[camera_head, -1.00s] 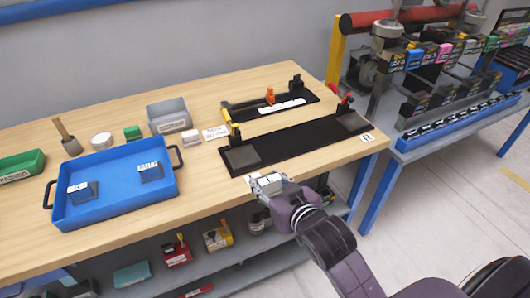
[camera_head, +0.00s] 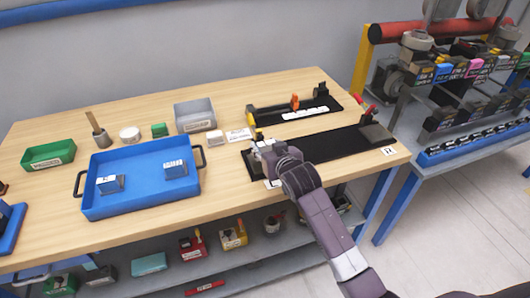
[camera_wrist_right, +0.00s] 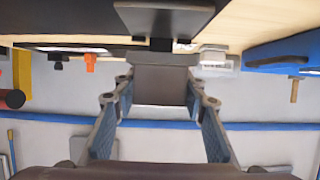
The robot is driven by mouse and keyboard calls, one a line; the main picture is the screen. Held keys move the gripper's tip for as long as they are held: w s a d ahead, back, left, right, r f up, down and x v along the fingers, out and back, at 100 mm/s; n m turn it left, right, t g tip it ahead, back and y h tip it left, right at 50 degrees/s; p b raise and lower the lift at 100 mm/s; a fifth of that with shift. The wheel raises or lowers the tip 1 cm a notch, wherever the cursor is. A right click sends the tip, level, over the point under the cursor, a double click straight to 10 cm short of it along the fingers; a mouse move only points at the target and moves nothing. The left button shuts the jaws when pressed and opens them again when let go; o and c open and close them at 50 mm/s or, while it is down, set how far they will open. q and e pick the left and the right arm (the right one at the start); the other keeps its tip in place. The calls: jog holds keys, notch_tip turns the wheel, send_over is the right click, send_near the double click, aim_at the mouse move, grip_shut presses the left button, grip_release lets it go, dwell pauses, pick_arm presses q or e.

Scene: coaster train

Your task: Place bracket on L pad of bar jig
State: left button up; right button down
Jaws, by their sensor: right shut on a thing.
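The bar jig (camera_head: 320,148) is a long black bar near the table's front right edge. Its right pad (camera_head: 376,133) is bare, beside an R label (camera_head: 388,151). My right gripper (camera_head: 262,148) is over the jig's left end and hides most of the left pad. In the right wrist view, its fingers are shut on a dark grey bracket (camera_wrist_right: 160,88). I cannot tell whether the bracket touches the pad. Two more dark brackets with white labels, one left (camera_head: 110,184) and one right (camera_head: 174,169), lie in the blue tray (camera_head: 140,205). My left gripper is out of view.
A second black jig (camera_head: 320,108) with an orange clamp (camera_head: 295,102) stands behind. A grey bin (camera_head: 194,115), a green bin (camera_head: 48,156) and a wooden-handled tool (camera_head: 96,128) line the back. A blue-legged rack (camera_head: 440,165) stands at right.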

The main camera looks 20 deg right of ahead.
jog(key=shift+f+p, duration=0.4)
jog(key=shift+f, duration=1.2)
jog(key=shift+f, duration=0.1)
jog(key=c, duration=1.2)
grip_release()
jog(key=shift+f, duration=0.1)
jog(key=shift+s, duration=0.1)
jog(key=b+v, duration=0.1)
jog(key=v, duration=1.1)
